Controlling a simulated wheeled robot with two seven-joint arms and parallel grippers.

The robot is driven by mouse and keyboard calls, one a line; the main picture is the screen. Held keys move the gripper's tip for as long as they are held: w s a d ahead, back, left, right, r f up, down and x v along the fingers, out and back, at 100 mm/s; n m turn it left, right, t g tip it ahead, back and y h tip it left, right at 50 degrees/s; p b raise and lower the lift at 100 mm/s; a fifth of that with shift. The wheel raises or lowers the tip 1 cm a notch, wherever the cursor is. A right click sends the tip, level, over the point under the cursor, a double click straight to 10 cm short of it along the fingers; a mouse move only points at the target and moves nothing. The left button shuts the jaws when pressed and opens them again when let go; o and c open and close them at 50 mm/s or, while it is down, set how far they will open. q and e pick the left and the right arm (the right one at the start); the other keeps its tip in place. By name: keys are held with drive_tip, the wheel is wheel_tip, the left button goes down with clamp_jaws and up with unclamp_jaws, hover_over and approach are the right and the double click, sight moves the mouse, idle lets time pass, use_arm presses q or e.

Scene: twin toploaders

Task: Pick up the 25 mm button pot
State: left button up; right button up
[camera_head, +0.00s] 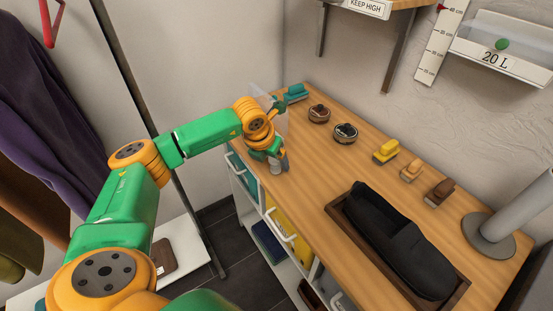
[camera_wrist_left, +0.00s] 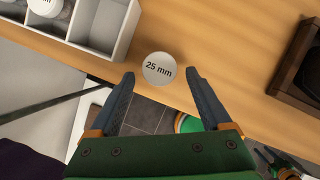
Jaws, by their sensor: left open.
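The 25 mm button pot (camera_wrist_left: 159,68) shows in the left wrist view as a round white lid marked "25 mm". It stands on the wooden top near its edge. My left gripper (camera_wrist_left: 160,75) is open, with one dark finger on each side of the pot's near part in that view. I cannot tell whether the fingers touch it. In the head view my left gripper (camera_head: 274,157) is at the left edge of the bench, and the pot is hard to make out there.
A white divided box (camera_wrist_left: 115,28) with white pots stands close to the pot. The wooden bench (camera_head: 330,160) carries two round tins (camera_head: 345,133), several brushes (camera_head: 411,171), a dark tray (camera_head: 341,213) with a black item and a grey post (camera_head: 510,220).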

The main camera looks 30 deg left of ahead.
use_arm(q)
drive_tip(key=x, duration=0.2)
drive_tip(key=shift+w+f, duration=0.25)
drive_tip(key=shift+f, duration=0.05)
drive_tip(key=shift+r, duration=0.1)
clamp_jaws()
drive_tip(key=shift+r, duration=0.1)
